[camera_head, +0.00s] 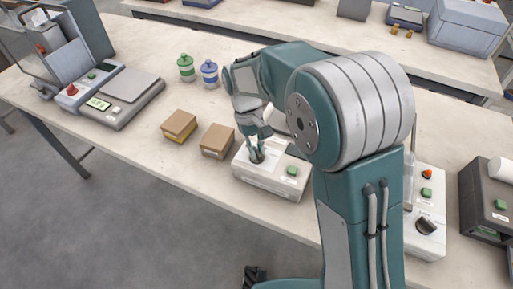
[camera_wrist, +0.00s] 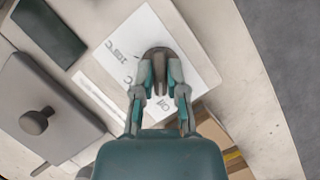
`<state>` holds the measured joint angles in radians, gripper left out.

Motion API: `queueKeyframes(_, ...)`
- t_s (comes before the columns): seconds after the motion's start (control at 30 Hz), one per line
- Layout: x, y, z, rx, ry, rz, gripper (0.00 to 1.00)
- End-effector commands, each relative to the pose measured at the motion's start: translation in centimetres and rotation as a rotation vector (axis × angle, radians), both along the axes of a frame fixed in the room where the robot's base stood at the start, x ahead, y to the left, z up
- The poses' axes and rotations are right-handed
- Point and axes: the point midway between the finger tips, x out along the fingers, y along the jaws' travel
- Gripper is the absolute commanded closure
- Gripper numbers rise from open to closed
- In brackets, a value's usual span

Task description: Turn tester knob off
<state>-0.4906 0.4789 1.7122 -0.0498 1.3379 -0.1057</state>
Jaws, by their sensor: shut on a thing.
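The tester is a white box (camera_head: 262,183) on the near bench, with a green button (camera_head: 291,171) on its top right. Its dark round knob (camera_head: 257,155) stands on the top left. My gripper (camera_head: 256,149) reaches down onto the knob and is shut on it. In the wrist view, my two teal and grey fingers (camera_wrist: 160,88) close on the knob (camera_wrist: 158,53), one on each side.
Two brown cartons (camera_head: 179,127) (camera_head: 217,141) stand left of the tester. A white control box (camera_head: 426,205) stands at right. A grey lidded thing (camera_wrist: 60,90) is behind the tester.

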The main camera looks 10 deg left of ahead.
Motion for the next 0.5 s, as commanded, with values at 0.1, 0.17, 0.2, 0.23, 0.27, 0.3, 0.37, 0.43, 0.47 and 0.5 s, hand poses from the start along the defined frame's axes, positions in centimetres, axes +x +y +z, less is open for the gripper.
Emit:
queueKeyframes(0.1,-0.28,0.07,-0.04,-0.001,0.009,0.050,1.00)
queueKeyframes(0.17,-0.29,0.06,-0.05,-0.001,0.009,0.068,1.00)
queueKeyframes(0.2,-0.30,0.06,-0.06,-0.002,0.010,0.078,1.00)
queueKeyframes(0.23,-0.30,0.06,-0.06,-0.001,0.010,0.086,1.00)
queueKeyframes(0.27,-0.30,0.06,-0.06,-0.001,0.010,0.091,1.00)
queueKeyframes(0.3,-0.31,0.05,-0.07,-0.001,0.010,0.098,1.00)
queueKeyframes(0.37,-0.31,0.04,-0.08,-0.002,0.010,0.104,1.00)
queueKeyframes(0.43,-0.30,0.03,-0.09,-0.003,0.010,0.109,1.00)
queueKeyframes(0.47,-0.30,0.03,-0.09,-0.002,0.011,0.110,1.00)
queueKeyframes(0.5,-0.30,0.02,-0.10,-0.003,0.010,0.111,1.00)
